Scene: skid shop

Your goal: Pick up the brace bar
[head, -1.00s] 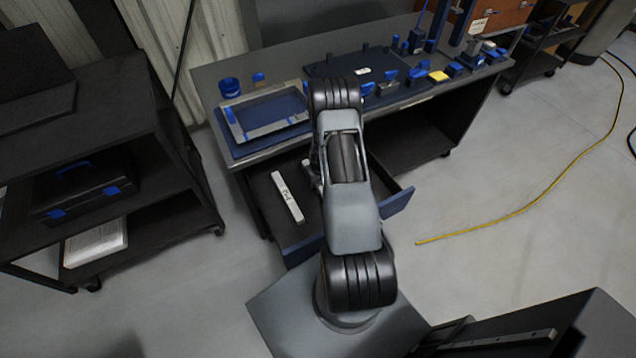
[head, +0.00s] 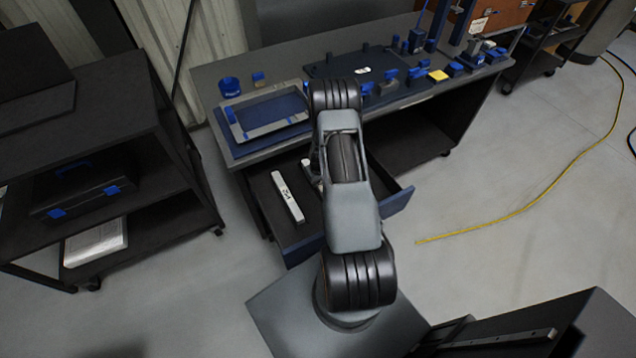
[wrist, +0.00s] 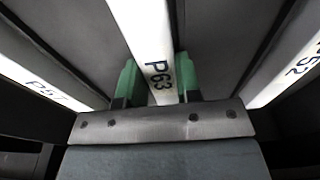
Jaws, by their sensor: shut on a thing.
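In the wrist view, a white bar marked P63 (wrist: 150,45) lies between the green fingertips of my gripper (wrist: 158,82). My gripper is shut on this bar, with a finger against each side. A second white bar marked P67 (wrist: 45,85) lies to the left, and a third, whose mark seems to read P52 (wrist: 293,68), to the right; both are apart from the fingers. In the head view, one white bar (head: 288,198) lies in the open drawer (head: 300,247). My arm hides most of the gripper and the held bar there.
The drawer sits under a workbench (head: 207,82) carrying a framed tray (head: 236,131), a blue cup (head: 229,86) and several blue-and-grey fixtures. A dark shelf cart (head: 110,95) stands at left. A yellow cable (head: 520,208) lies on open floor at right.

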